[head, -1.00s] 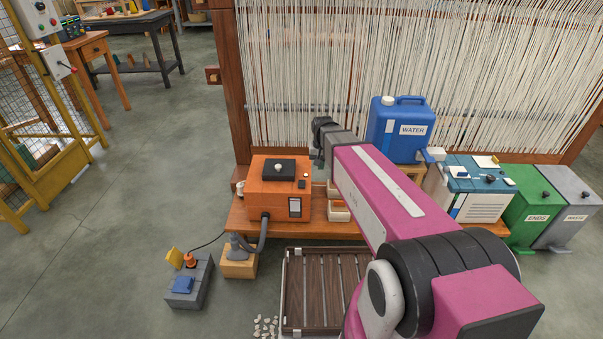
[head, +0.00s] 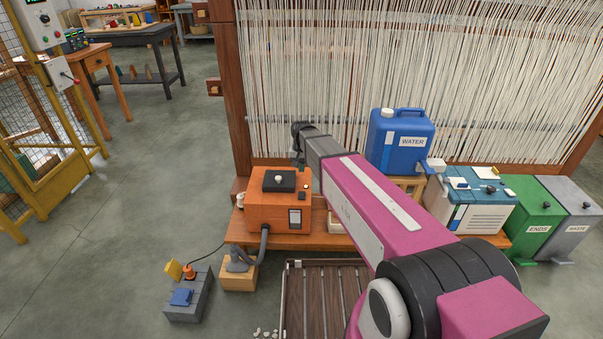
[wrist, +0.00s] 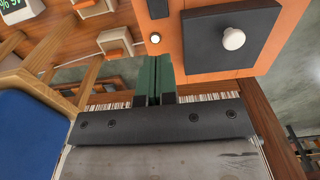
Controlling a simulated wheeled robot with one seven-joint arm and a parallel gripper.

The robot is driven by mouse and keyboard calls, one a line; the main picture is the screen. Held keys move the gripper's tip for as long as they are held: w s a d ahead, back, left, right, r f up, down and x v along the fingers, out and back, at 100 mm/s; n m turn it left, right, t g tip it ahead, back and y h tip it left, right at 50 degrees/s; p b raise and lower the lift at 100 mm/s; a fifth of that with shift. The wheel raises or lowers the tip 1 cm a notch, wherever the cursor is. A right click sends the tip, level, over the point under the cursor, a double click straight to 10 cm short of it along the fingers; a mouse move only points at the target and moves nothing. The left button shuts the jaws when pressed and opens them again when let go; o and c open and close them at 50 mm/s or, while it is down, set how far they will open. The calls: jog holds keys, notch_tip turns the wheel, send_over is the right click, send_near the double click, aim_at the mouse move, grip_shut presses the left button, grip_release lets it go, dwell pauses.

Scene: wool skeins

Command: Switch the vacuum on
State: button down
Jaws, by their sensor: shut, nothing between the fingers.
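The vacuum is an orange box (head: 270,215) with a grey hose, on the wooden bench in the head view. Its top has a dark plate with a pale knob and, near the right edge, small controls. In the wrist view the orange top (wrist: 205,60) shows the dark plate (wrist: 205,35), the white knob (wrist: 232,38), a black switch (wrist: 158,8) and a small white round button (wrist: 155,38). My gripper (wrist: 159,62) has green fingers, shut and empty, with their tips just below the button in the picture. Contact cannot be told. In the head view my fingers are not clearly visible.
A blue water container (head: 402,142) stands to the right of my forearm. A teal-topped box (head: 470,203) and green bin (head: 532,220) are farther right. A loom with white threads (head: 420,60) rises behind. Grey block with plug (head: 188,295) lies on the floor, front left.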

aim_at(302, 193)
notch_tip(302, 193, down, 12)
jog(key=shift+f, duration=0.1)
dwell(0.4)
